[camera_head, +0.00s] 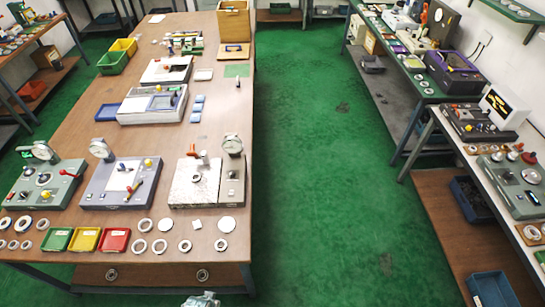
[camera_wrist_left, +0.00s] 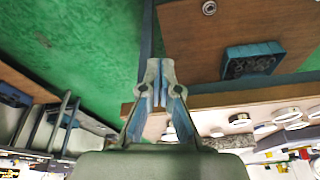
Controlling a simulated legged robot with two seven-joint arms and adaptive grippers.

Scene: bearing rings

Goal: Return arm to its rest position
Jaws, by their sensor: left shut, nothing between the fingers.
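My left gripper (camera_wrist_left: 158,88) points away from the camera in the left wrist view, its two fingers together with nothing between them. It hangs in free air, apart from the bench edge behind it. In the head view only a small grey piece of one of my arms (camera_head: 201,300) shows at the bottom edge, in front of the left table (camera_head: 150,205); I cannot tell which arm it belongs to. My right gripper is not identifiable in either view.
The left table carries gauge fixtures (camera_head: 120,182), loose rings (camera_head: 159,246) and green, yellow and red trays (camera_head: 114,241). A right bench (camera_head: 470,150) holds more devices. The green floor (camera_head: 320,200) between them is clear. A blue bin (camera_wrist_left: 250,58) shows in the wrist view.

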